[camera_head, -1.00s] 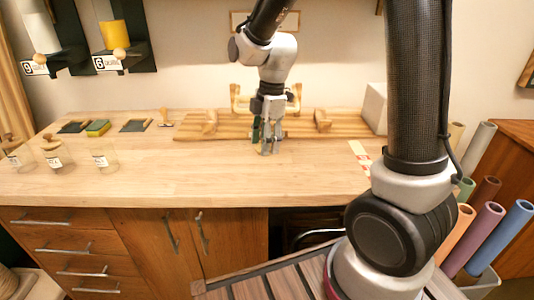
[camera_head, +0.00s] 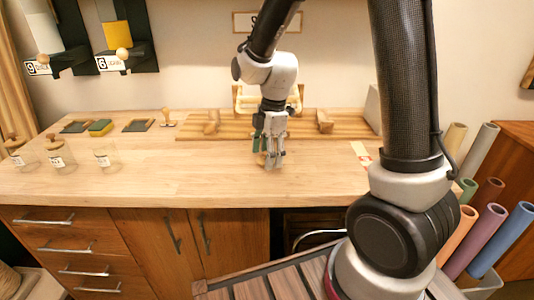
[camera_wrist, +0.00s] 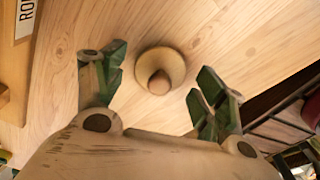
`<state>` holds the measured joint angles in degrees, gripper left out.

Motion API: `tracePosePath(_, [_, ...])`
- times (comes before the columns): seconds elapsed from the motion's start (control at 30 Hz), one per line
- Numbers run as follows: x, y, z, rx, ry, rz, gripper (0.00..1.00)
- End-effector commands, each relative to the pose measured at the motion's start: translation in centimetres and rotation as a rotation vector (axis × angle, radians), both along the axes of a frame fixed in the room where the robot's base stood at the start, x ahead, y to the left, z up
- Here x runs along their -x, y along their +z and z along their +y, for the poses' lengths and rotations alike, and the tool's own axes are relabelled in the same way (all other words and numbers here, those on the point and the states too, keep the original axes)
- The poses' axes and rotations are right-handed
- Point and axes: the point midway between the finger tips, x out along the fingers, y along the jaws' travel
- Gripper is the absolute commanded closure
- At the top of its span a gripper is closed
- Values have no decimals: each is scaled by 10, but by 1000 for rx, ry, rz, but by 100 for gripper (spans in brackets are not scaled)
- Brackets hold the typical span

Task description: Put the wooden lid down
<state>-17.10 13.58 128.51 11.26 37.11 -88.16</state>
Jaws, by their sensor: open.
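The wooden lid (camera_wrist: 161,68), a round pale disc with a darker knob, lies knob up on the wooden table top in the wrist view. My gripper (camera_wrist: 158,85) is open, with a green-padded finger to each side of the lid and clear gaps between. In the head view my gripper (camera_head: 271,164) points down low over the middle of the table (camera_head: 210,178). It largely hides the lid there.
Jars with wooden lids (camera_head: 54,154) stand at the left, beside a jar without a lid (camera_head: 106,158). Coloured rolls (camera_head: 486,240) stand at the right. The table between jars and gripper is clear.

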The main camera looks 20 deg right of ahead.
Motion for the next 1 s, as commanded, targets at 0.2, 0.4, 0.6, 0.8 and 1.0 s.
tracePosePath(0.2, [-1,7,0,0,0,-3,29])
tracePosePath(0.4, [-2,44,-5,-3,0,-7,29])
tracePosePath(0.6, [-2,89,-10,-1,-2,-5,29])
tracePosePath(0.8, [-2,116,-13,-1,0,-3,29])
tracePosePath(1.0, [0,124,-16,0,-11,-2,29])
